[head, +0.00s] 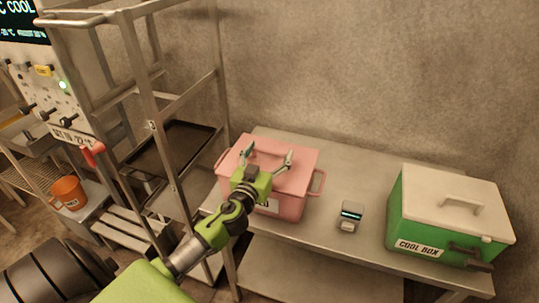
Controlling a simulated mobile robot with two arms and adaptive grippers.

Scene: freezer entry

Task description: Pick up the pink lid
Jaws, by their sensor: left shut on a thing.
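The pink lid (302,158) lies on the pink box (290,207), which stands on the metal table at the left end. The lid looks level and in contact with the box rim. My left gripper (267,158) is over the lid, with its fingers spread to either side and shut on the lid. The gripper and wrist hide the middle of the lid, so the exact grip is hard to see. My right gripper is not in view.
A green cool box (425,215) with a white lid stands at the table's right end. A small grey device (349,216) sits between the boxes on the metal table (345,165). A metal rack (150,124) with dark trays is close on the left. An orange bucket (69,193) is at far left.

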